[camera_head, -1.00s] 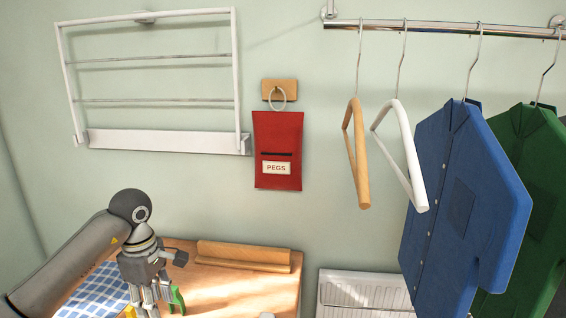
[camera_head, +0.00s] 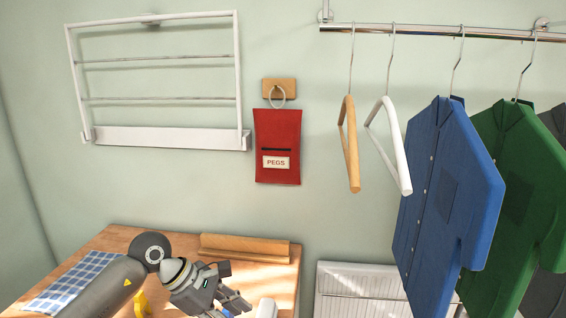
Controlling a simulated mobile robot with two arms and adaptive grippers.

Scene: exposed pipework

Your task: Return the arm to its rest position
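My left arm comes in from the lower left over the wooden table (camera_head: 120,240). Its gripper (camera_head: 236,306) is low in the picture, above the table's front part, with its fingers pointing down and to the right. The fingertips are close to the bottom edge, and I cannot tell whether they are open or shut or hold anything. My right arm and gripper are not in view.
A blue checked cloth (camera_head: 68,283), a yellow item (camera_head: 140,303), a pale object (camera_head: 267,308) and a wooden block (camera_head: 245,247) are on the table. A red peg bag (camera_head: 277,135), wall rack (camera_head: 160,138), radiator (camera_head: 355,285), hangers and shirts (camera_head: 450,190) surround it.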

